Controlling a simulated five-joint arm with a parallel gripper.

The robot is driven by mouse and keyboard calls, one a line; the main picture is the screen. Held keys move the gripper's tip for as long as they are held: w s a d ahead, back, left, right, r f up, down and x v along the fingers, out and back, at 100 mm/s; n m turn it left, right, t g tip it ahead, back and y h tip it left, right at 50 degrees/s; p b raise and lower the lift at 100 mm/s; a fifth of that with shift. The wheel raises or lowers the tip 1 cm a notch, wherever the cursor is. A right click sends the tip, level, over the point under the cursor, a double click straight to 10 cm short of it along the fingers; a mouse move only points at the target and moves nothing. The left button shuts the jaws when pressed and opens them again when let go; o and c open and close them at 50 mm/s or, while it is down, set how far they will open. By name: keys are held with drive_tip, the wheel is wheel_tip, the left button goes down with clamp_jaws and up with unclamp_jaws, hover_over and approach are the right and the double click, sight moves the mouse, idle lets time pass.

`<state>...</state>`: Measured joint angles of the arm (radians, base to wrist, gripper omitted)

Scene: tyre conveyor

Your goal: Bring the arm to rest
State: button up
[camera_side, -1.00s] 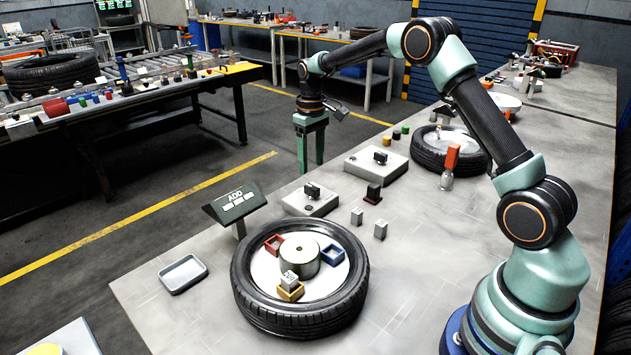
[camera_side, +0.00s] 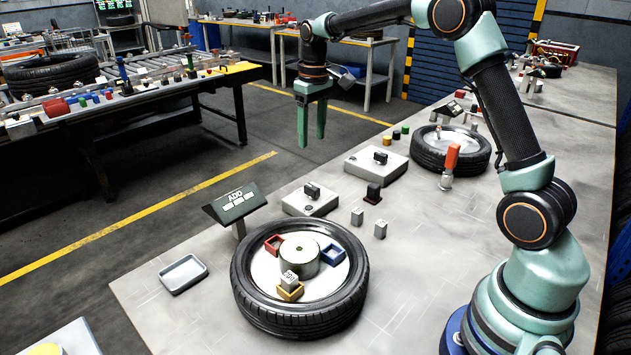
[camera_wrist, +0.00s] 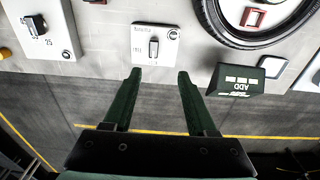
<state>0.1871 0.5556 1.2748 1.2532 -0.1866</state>
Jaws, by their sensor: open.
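My gripper (camera_side: 312,142) hangs with its two green fingers pointing down, in the air past the far left edge of the workbench. Its fingers are apart with nothing between them. In the wrist view the open fingers (camera_wrist: 157,78) point toward a small grey switch box (camera_wrist: 156,44) at the bench edge. The same switch box (camera_side: 322,206) is in the side view, lower and nearer than my gripper. A tyre (camera_side: 247,306) lies flat at the front, with a grey hub and red, blue and yellow trays inside. A grey block sits at the yellow tray.
An ADD sign (camera_side: 238,201) stands at the bench edge, beside a shallow grey tray (camera_side: 183,274). A larger switch box (camera_side: 362,168), two small grey blocks, an orange-handled tool (camera_side: 452,158) and a second tyre (camera_side: 428,160) are further back. Open floor lies left of the bench.

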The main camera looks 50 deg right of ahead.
drive_tip(key=s+a+r+t, duration=0.3)
drive_tip(key=s+a+r, duration=0.4)
drive_tip(key=s, duration=0.4)
drive_tip(key=s+a+f+t, duration=0.2)
drive_tip(key=s, duration=0.8)
drive_tip(key=shift+s+a+f, duration=0.15)
drive_tip(key=shift+a, duration=0.05)
idle(0.4)
